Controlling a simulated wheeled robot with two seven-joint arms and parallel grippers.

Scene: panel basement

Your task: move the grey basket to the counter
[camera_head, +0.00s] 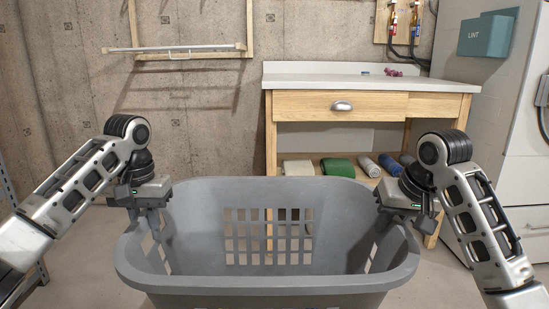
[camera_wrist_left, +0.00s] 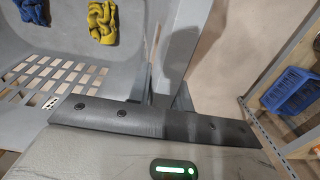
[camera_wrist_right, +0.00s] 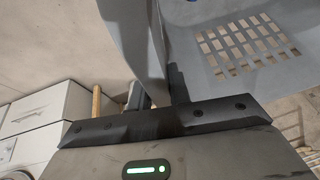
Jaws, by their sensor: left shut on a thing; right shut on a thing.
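The grey basket (camera_head: 270,287) is held upright in front of me, with lattice openings in its walls. My left gripper (camera_head: 152,222) is shut on the basket's left rim. My right gripper (camera_head: 385,222) is shut on its right rim. In the left wrist view, a yellow cloth (camera_wrist_left: 103,20) and a blue cloth (camera_wrist_left: 30,10) lie inside the basket. The counter (camera_head: 370,82) is a white top on a wooden table with a drawer, behind the basket and to the right.
Small pink (camera_head: 393,72) and blue (camera_head: 365,73) items lie at the counter's back; its front is clear. Rolled towels (camera_head: 338,167) sit on the shelf below. A grey cabinet with a lint box (camera_head: 487,36) stands right. A blue crate (camera_wrist_left: 295,92) is on a shelf at left.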

